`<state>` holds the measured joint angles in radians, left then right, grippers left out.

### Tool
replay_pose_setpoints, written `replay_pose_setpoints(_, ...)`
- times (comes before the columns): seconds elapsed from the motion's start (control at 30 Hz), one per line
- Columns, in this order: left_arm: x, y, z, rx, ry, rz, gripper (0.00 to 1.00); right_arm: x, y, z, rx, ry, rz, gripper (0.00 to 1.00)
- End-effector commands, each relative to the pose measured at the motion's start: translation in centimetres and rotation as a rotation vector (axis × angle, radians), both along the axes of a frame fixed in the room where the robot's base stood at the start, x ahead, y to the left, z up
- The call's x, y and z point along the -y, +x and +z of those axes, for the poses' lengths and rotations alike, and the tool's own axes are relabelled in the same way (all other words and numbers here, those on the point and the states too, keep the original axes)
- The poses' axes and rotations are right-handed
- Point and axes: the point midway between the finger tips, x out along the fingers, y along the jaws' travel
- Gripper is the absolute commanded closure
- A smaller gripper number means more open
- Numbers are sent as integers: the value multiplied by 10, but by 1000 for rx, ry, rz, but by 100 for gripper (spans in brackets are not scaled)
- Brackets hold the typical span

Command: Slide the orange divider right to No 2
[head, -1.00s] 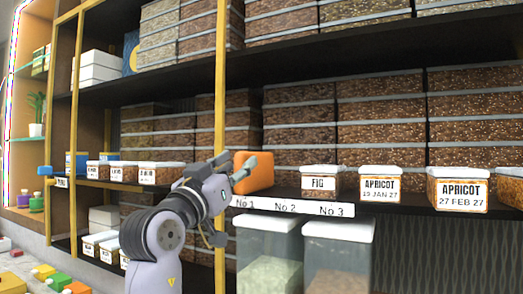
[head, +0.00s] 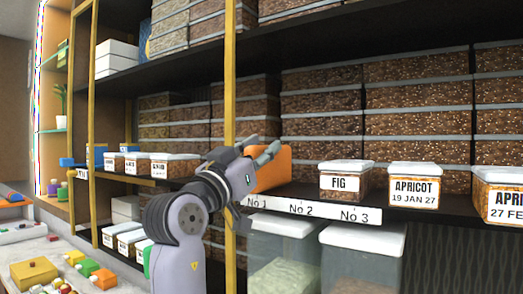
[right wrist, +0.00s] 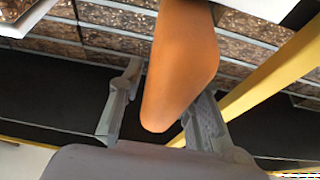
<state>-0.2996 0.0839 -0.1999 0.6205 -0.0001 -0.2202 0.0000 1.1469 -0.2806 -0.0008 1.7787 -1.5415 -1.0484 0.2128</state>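The orange divider (head: 276,173) stands on the dark shelf at the left end of the label strip, behind No 1 (head: 257,202) and left of No 2 (head: 301,209). My right gripper (head: 264,154) is at its upper part and hides some of it. In the right wrist view the divider (right wrist: 180,70) lies between the two spread fingers (right wrist: 160,115). A gap shows on its left side; it is close to the right finger, and I cannot tell whether they touch. My left gripper is not in view.
No 3 (head: 354,216) is farther right on the strip. A FIG box (head: 345,196) and an APRICOT box (head: 413,199) stand on the shelf to the right. A yellow post (head: 230,90) rises just left of the divider. Lidded bins (head: 362,240) stand below.

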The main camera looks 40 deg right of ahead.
Motion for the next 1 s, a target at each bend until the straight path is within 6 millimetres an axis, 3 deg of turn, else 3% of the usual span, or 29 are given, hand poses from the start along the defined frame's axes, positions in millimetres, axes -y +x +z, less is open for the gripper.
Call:
replay_pose_setpoints(0.43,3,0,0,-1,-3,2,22,0,0,0,0,0,0,100)
replay_pose_setpoints(0.9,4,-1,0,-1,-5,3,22,0,0,0,0,-1,0,100)
replay_pose_setpoints(1.0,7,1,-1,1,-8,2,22,8,0,0,-1,0,0,100)
